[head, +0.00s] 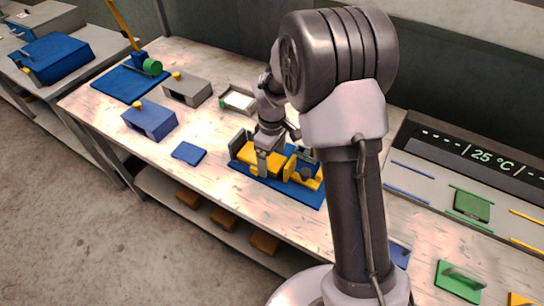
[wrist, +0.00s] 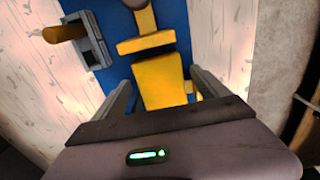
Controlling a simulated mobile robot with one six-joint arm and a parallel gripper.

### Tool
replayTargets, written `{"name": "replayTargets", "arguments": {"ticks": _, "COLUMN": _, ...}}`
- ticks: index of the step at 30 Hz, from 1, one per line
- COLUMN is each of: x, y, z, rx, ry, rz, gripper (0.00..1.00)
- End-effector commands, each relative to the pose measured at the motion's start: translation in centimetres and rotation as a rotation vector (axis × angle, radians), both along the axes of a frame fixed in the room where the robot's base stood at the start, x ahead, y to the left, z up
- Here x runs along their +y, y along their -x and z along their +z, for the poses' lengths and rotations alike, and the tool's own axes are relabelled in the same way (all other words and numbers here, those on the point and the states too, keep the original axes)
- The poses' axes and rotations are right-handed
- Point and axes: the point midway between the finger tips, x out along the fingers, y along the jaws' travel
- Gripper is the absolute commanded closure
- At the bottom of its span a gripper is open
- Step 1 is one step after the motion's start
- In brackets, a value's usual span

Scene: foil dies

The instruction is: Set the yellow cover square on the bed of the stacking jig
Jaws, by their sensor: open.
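The stacking jig appears to be the blue base (head: 308,196) on the bench, with an upright grey plate (head: 238,143) at its left and yellow bracket parts (head: 305,168) at its right. A flat yellow block (head: 254,156), seemingly the yellow cover, lies over the jig's base. In the wrist view the yellow block (wrist: 160,82) lies between the two fingers of my gripper (wrist: 158,95), with a gap at least on its right. My gripper is open and low over the block. Whether the block sits square on the bed is hidden in the head view.
A small blue plate (head: 188,152), a blue box (head: 150,120) and a grey box (head: 187,88) are to the left. Bare bench lies in front.

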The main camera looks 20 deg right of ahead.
Motion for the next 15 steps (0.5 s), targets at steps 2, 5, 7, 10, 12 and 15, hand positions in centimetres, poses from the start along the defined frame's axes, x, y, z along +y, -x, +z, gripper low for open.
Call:
{"name": "replayTargets", "arguments": {"ticks": 2, "x": 0.0, "y": 0.0, "z": 0.6, "rx": -0.001, "ry": 0.000, "rz": 0.000, "gripper": 0.15}}
{"name": "replayTargets", "arguments": {"ticks": 5, "x": 0.0, "y": -0.1, "z": 2.8, "rx": -0.004, "ry": -0.001, "rz": 0.000, "gripper": 0.15}}
{"name": "replayTargets", "arguments": {"ticks": 7, "x": 0.0, "y": -0.1, "z": 5.0, "rx": -0.004, "ry": 0.000, "rz": -0.001, "gripper": 0.15}}
{"name": "replayTargets", "arguments": {"ticks": 10, "x": 0.0, "y": -0.1, "z": 8.0, "rx": -0.004, "ry": 0.000, "rz": 0.000, "gripper": 0.15}}
{"name": "replayTargets", "arguments": {"ticks": 12, "x": 0.0, "y": -0.1, "z": 9.7, "rx": -0.003, "ry": 0.000, "rz": 0.000, "gripper": 0.15}}
{"name": "replayTargets", "arguments": {"ticks": 15, "x": 0.0, "y": -0.1, "z": 11.4, "rx": -0.002, "ry": 0.001, "rz": 0.000, "gripper": 0.15}}
